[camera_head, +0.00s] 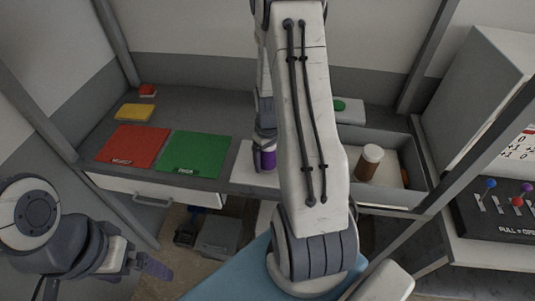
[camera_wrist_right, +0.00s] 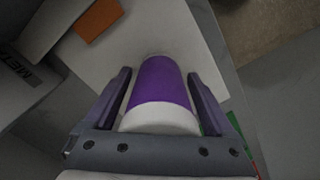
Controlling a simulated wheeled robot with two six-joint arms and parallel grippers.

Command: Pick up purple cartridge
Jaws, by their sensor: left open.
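The purple cartridge (camera_head: 264,160), with a white end, is at the white surface (camera_head: 246,171) in the middle of the bench. In the right wrist view the cartridge (camera_wrist_right: 160,84) lies between the two fingers of my right gripper (camera_wrist_right: 162,92), with a narrow gap on each side. In the head view my right gripper (camera_head: 264,140) is over the cartridge and partly hides it. My left gripper (camera_head: 150,268) is open and empty at the lower left, away from the cartridge.
A red mat (camera_head: 134,146) and a green mat (camera_head: 195,153) lie left of the cartridge. A yellow block (camera_head: 135,112) and a red button (camera_head: 147,90) are behind them. A lever panel (camera_head: 500,212) is at far right.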

